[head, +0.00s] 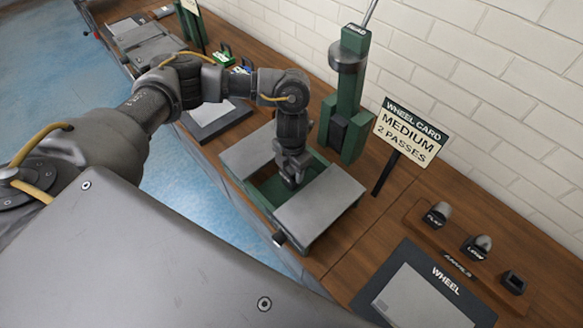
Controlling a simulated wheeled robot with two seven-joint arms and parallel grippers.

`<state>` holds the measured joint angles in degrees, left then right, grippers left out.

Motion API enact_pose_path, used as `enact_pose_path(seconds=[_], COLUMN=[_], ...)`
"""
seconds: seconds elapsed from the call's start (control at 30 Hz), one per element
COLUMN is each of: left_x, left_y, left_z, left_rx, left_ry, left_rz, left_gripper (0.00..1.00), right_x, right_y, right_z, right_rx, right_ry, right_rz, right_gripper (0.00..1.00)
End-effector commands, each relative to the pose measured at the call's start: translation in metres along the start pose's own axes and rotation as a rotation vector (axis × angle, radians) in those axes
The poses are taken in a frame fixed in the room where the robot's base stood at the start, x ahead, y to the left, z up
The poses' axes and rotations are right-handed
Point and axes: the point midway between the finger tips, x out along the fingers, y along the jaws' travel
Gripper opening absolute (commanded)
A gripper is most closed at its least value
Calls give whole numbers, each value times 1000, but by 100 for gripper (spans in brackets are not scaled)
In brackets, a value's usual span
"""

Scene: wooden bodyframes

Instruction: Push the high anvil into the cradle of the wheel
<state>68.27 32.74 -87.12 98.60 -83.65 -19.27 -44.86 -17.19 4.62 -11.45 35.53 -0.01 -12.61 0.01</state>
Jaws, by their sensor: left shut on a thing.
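The wheel is a green machine with a green column (345,115) and two flat grey plates (320,205) on a green frame. Its cradle (267,190) is the green gap between the plates. My left gripper (291,178) points down into this gap, with its fingers low between the plates. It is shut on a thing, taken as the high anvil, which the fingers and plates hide. Whether that anvil is seated cannot be told. My right gripper is not in view.
An anvil rack (456,262) at right holds the flat anvil (438,213) and the low anvil (477,245); its third socket (513,281) looks empty. A wheel card sign (408,130) reads medium, 2 passes. A dark WHEEL panel (420,290) lies in front.

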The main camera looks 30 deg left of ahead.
Motion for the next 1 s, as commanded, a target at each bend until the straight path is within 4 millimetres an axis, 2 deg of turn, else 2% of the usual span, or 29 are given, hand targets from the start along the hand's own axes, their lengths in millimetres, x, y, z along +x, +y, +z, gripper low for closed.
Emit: enact_pose_path(seconds=[0.97, 1.0], left_x=[22, 20], left_y=[0, 0], left_z=[1, 1], left_rx=[0, 0], left_ry=[-2, -3], left_rz=[0, 0], left_gripper=[7, 54], right_x=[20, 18], right_y=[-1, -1], right_z=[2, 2], right_rx=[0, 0], right_ry=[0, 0], right_rz=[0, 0], right_gripper=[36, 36])
